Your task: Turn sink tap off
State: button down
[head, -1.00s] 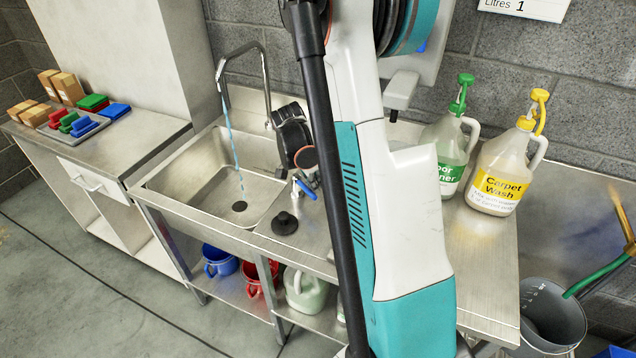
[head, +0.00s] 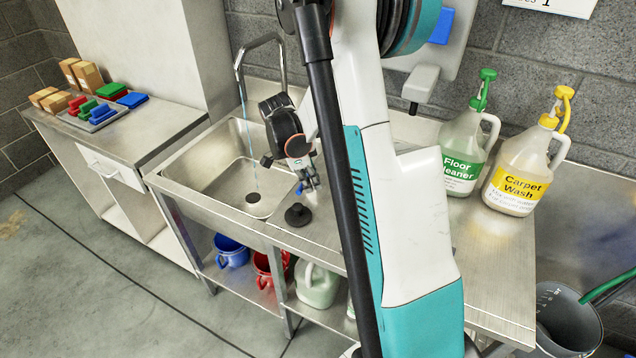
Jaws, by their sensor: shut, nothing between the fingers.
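The sink tap's curved metal spout (head: 283,62) rises behind the steel sink (head: 205,160). A thin blue-white stream of water (head: 246,110) runs from the spout toward the dark drain (head: 253,197). My gripper (head: 309,186) is over the right edge of the basin, pointing down, with its fingers shut and nothing seen between them. Small blue parts show at the fingertips. The dark wrist above it covers the base of the tap, so I cannot see the tap's handle or whether the gripper touches it.
A black plug (head: 298,215) lies on the sink top just below my gripper. Floor cleaner (head: 463,160) and carpet wash (head: 520,175) bottles stand to the right. Brushes and boxes lie on the left counter.

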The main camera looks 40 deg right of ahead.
jog(key=shift+w+a, duration=0.45)
dwell(0.5)
jog(key=shift+s+d+f, duration=0.1)
jog(key=shift+s, duration=0.05)
jog(key=s, duration=0.1)
jog(key=s+d, duration=0.1)
jog(key=s, duration=0.1)
jog(key=shift+s+d+b, duration=0.15)
jog(key=shift+s+b, duration=0.05)
jog(key=shift+b, duration=0.2)
jog(key=w+d+p+v, duration=0.1)
jog(key=p+v, duration=0.2)
jog(key=v, duration=0.6)
jog(key=shift+r, duration=0.2)
jog(key=shift+w, duration=0.2)
